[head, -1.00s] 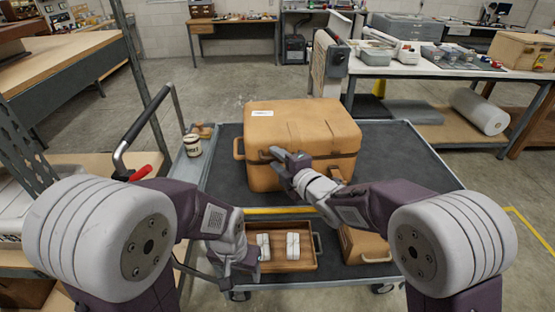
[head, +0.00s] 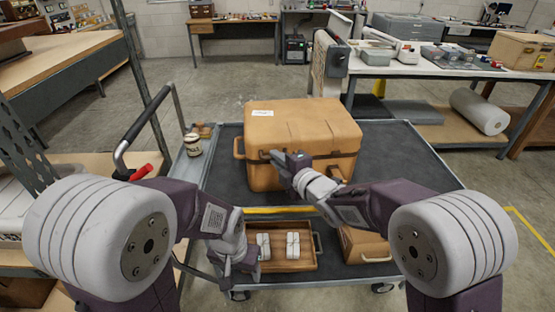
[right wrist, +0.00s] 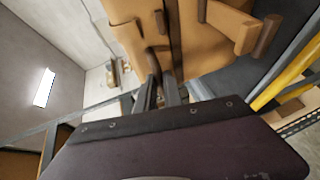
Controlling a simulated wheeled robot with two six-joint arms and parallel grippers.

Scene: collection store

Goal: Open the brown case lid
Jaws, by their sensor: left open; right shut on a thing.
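The brown case (head: 310,122) stands on the top deck of the cart, its lid (head: 290,112) down. My right gripper (head: 276,158) is at the front face of the case, just below the lid edge. In the right wrist view its fingers (right wrist: 160,92) are shut on a narrow brown strap or latch piece (right wrist: 156,58) on the case front; the fingers partly hide it. My left gripper (head: 226,275) is open and empty, low beside the cart's lower shelf, away from the case.
The cart's dark top (head: 400,150) is clear to the right of the case. A small jar (head: 192,145) stands at its left edge. A wooden tray (head: 290,262) with white bundles and another brown case (head: 364,246) sit on the lower shelf.

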